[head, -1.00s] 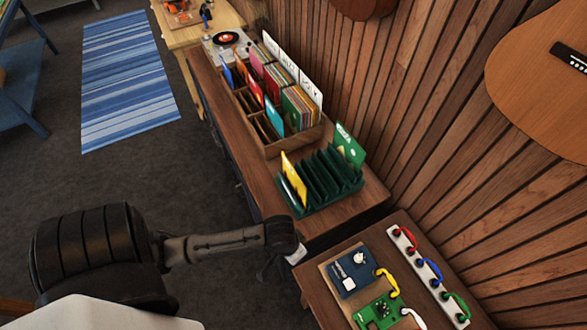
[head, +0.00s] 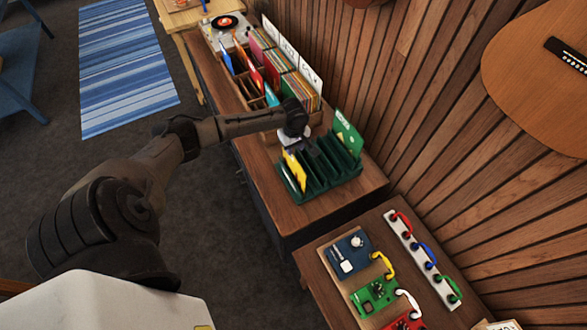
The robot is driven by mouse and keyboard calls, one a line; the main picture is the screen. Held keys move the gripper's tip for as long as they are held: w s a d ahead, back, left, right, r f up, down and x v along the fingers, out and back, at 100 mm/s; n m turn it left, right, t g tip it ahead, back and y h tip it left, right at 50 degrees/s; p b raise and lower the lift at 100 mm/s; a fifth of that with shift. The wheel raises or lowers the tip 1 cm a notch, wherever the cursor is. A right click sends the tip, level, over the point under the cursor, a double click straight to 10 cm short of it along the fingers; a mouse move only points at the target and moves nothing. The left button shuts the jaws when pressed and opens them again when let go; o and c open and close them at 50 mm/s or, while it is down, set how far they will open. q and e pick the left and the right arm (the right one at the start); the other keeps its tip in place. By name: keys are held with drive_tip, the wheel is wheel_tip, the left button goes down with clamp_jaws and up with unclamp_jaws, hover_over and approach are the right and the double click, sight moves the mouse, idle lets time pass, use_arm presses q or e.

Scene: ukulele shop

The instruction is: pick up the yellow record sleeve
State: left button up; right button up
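The yellow record sleeve (head: 295,172) stands upright, slightly tilted, at the left end of the dark green slotted rack (head: 318,190) on the wooden cabinet. My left gripper (head: 291,145) is directly above the sleeve, at or very near its top edge, and covers its upper part. The fingers are too small and dark to tell whether they are open or closed on it. A green sleeve (head: 347,133) stands at the rack's back right. My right gripper is not in view.
A wooden record crate (head: 312,127) full of sleeves stands just behind the rack. A turntable (head: 226,24) is at the cabinet's far end. A nearer table holds boards with coloured handles (head: 425,262). The slatted wall is at the right.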

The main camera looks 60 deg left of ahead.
sight(294, 160)
use_arm(q)
drive_tip(key=shift+f, duration=4.4)
clamp_jaws()
